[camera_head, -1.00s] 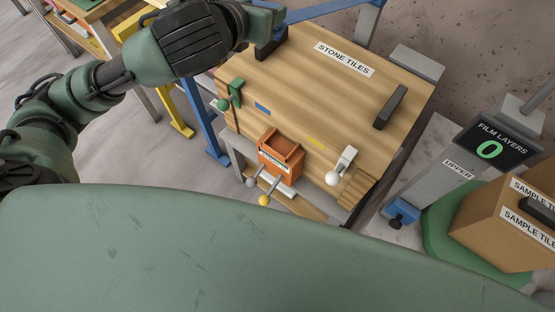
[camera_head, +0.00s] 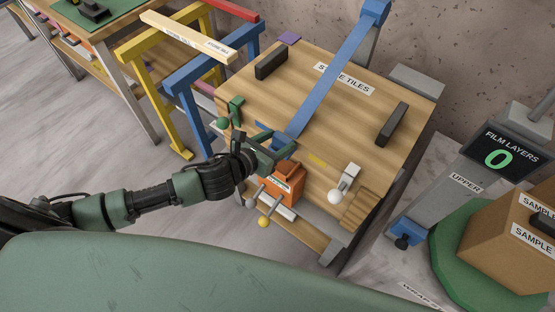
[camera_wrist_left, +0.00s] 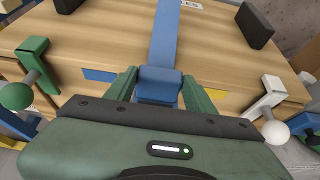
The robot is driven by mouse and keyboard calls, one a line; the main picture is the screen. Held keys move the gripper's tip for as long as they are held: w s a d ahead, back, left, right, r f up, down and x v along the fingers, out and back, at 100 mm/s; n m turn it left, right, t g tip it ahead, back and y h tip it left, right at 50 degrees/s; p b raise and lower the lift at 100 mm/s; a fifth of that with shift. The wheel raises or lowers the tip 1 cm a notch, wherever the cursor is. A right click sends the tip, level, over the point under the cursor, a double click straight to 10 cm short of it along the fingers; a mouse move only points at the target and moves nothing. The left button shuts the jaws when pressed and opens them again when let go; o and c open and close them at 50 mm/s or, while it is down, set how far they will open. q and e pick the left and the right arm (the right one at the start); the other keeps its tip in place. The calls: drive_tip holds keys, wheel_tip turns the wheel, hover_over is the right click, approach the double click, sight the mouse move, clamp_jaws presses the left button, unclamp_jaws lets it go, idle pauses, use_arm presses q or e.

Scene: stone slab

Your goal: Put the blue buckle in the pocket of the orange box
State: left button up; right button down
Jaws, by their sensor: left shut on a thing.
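The blue buckle (camera_head: 281,146) is at the lower end of a long blue strap (camera_head: 328,82). My left gripper (camera_head: 277,147) is shut on it, just behind and above the orange box (camera_head: 282,188) at the table's front edge. In the left wrist view, the buckle (camera_wrist_left: 160,84) sits between the two green fingers of the gripper (camera_wrist_left: 160,92), and the strap runs away over the table. The box's pocket is largely hidden by the gripper in the head view. The box does not show in the left wrist view. My right gripper is not in view.
The wooden table (camera_head: 365,140) holds two dark blocks (camera_head: 271,64) and a yellow mark (camera_head: 319,160). A green clamp (camera_head: 236,110) and a white clamp (camera_head: 345,182) flank the box. Knobs (camera_head: 264,221) stick out below it.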

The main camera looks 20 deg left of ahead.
sight(280, 148)
use_arm(q)
wheel_tip(280, 148, down, 4)
drive_tip(key=shift+r, duration=0.25)
drive_tip(key=shift+f+b, duration=0.3)
drive_tip(key=shift+f, duration=0.35)
wheel_tip(280, 148, down, 4)
drive_tip(key=shift+r+b, duration=0.25)
drive_tip(key=shift+b, duration=0.1)
drive_tip(key=shift+f, duration=0.1)
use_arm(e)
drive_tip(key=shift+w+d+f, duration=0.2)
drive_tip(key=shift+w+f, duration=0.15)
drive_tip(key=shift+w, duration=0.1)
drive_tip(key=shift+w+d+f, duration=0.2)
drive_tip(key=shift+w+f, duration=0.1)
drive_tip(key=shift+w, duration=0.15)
use_arm(q)
drive_tip(key=shift+f, duration=0.2)
drive_tip(key=o, duration=1.4)
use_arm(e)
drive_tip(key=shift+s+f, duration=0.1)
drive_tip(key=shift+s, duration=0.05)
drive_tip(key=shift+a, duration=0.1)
